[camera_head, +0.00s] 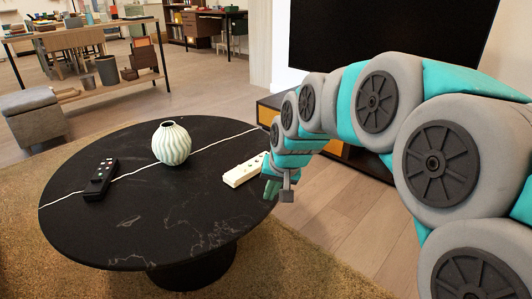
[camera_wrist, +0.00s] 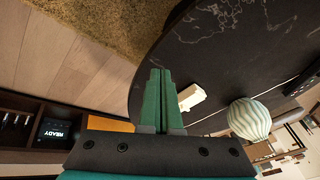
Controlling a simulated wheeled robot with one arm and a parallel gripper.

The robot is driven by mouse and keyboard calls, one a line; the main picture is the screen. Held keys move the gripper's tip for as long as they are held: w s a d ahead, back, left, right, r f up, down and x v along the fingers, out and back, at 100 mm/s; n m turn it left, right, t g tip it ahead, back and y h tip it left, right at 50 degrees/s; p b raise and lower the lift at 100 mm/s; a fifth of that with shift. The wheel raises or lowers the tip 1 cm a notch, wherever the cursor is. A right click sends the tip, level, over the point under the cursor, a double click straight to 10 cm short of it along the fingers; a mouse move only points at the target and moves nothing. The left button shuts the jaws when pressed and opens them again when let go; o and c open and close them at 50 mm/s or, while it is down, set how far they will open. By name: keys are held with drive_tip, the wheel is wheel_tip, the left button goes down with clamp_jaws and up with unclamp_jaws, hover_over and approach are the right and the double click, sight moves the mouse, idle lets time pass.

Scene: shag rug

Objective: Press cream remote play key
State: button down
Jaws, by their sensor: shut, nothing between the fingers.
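The cream remote (camera_head: 244,170) lies on the black round table (camera_head: 170,222) near its right edge, and its far end is close to my gripper. It also shows in the wrist view as a pale block (camera_wrist: 191,97) just right of my fingers. My gripper (camera_head: 270,190) is at the table's right edge, near the remote and apart from it as far as I can tell. In the wrist view my two green fingers (camera_wrist: 160,72) are together with nothing between them. The remote's keys are too small to make out, so I cannot tell which is play.
A ribbed pale vase (camera_head: 171,144) stands at the table's middle back. A black remote (camera_head: 101,176) lies at the left of the table. A low wooden cabinet (camera_head: 268,111) stands behind my arm. The table's front half is clear.

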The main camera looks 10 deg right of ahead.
drive_tip(key=w+d+r+m+t+p, duration=0.1)
drive_tip(key=w+r, duration=0.3)
drive_tip(key=w, duration=0.6)
drive_tip(key=w+d+r+m+t+p, duration=0.2)
drive_tip(key=w+r+t, duration=0.1)
drive_tip(key=w, duration=0.8)
drive_tip(key=shift+w+d+r+m+t+p, duration=0.15)
drive_tip(key=shift+w+r+m+t+p, duration=0.15)
drive_tip(key=shift+r+m, duration=0.15)
drive_tip(key=shift+s+f, duration=0.1)
drive_tip(key=shift+f+b, duration=1.4)
drive_tip(key=shift+f, duration=3)
drive_tip(key=shift+f, duration=0.1)
drive_tip(key=shift+f, duration=0.35)
drive_tip(key=shift+f, duration=0.35)
drive_tip(key=shift+r, duration=0.8)
